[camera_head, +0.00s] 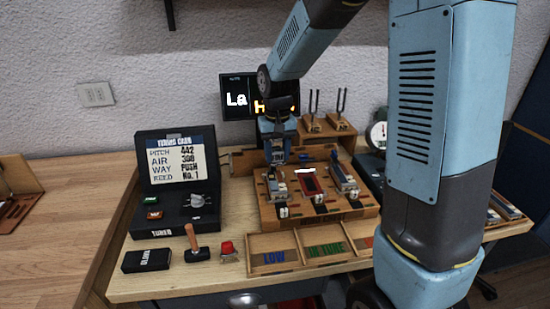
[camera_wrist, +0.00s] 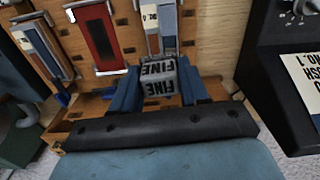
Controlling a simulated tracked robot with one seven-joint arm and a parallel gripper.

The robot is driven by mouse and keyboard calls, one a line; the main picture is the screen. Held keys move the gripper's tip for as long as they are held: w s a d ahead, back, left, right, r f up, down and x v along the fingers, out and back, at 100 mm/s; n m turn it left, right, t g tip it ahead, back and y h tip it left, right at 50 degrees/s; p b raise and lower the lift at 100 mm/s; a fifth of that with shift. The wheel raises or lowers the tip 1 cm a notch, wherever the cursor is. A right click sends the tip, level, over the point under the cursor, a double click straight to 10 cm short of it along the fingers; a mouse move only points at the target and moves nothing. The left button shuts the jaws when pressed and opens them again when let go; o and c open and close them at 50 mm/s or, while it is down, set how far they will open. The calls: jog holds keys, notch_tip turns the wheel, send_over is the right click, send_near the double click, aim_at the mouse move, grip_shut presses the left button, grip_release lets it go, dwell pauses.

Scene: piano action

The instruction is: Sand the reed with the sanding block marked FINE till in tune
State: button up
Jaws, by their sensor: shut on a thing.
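My gripper (camera_wrist: 158,88) is shut on the sanding block (camera_wrist: 158,76), whose pale faces read FINE in the wrist view. In the head view my gripper (camera_head: 276,150) is above the back left of the wooden reed bench (camera_head: 262,218), and the block is not clear there. The bench bears a red reed piece (camera_head: 309,184) in the middle and a blue-grey one (camera_head: 343,179) at right. A third, labelled reed piece (camera_wrist: 160,20) lies just beyond the block in the wrist view. I cannot tell whether the block touches it.
A tuning card (camera_head: 180,158) reads pitch 442, air 300, way push, reed No. 1. A screen (camera_head: 234,99) shows "La" and orange text partly hidden by my arm. A tray (camera_head: 290,234) has LOW and green-lettered compartments.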

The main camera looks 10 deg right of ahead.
jog(key=shift+r, duration=1.35)
dwell(1.0)
